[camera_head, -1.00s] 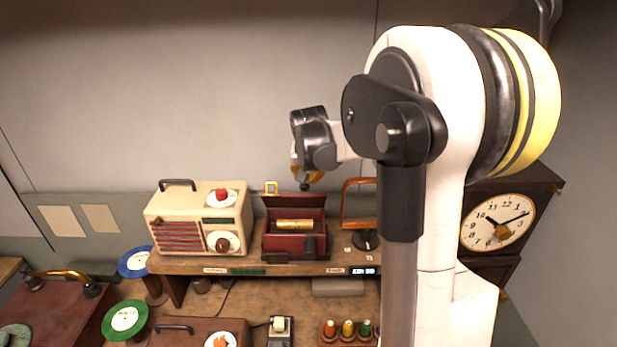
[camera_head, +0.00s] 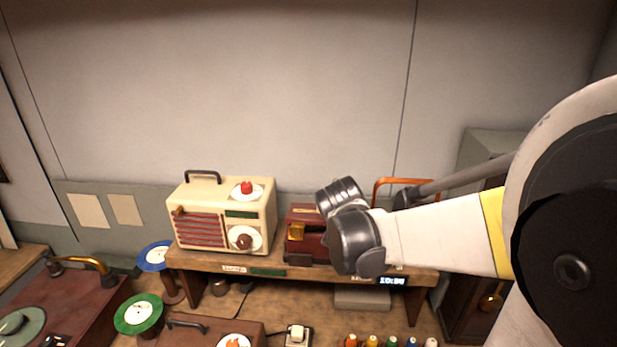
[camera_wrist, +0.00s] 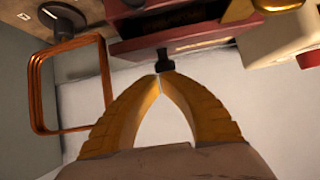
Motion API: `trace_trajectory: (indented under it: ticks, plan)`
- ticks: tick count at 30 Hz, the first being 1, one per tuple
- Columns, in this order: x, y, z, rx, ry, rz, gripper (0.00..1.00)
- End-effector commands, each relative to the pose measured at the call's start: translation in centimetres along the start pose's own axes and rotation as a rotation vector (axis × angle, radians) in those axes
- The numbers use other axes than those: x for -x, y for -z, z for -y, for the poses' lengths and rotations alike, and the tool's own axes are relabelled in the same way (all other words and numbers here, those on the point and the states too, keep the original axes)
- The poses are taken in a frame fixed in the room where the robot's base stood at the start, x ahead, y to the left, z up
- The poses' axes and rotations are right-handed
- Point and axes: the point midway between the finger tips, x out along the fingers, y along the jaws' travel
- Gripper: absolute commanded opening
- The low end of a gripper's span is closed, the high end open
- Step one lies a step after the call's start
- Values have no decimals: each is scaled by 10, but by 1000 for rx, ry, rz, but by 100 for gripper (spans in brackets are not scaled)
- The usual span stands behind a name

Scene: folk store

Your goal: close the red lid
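The dark red box (camera_head: 306,247) sits on the shelf, partly behind my wrist in the head view. In the wrist view the red box (camera_wrist: 170,42) lies beyond my fingers, with gold metal (camera_wrist: 238,11) at upper right. My gripper (camera_wrist: 161,76) is shut, tips together, right at a small black knob (camera_wrist: 165,60); contact is unclear. My fingers are hidden in the head view.
A cream radio (camera_head: 222,215) stands close left of the box. An orange hoop (camera_head: 405,181) stands to its right, and also shows in the wrist view (camera_wrist: 104,85). The shelf (camera_head: 270,262) holds them against the wall. Bobbins (camera_head: 372,341) and records (camera_head: 138,314) are below.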

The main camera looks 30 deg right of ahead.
Motion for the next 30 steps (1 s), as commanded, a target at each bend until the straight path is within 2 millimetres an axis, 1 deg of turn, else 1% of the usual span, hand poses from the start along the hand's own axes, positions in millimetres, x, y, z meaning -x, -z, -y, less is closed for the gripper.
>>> trace_trajectory:
  ticks: [1, 3, 12, 30]
  plan:
    - [0, -6, 0, 1, 0, 0, 0]
    - [1, -11, 0, 0, 0, 1, 0]
    - [2, -24, -1, 0, -1, 1, 0]
    - [2, -26, -1, 0, -1, 2, 0]
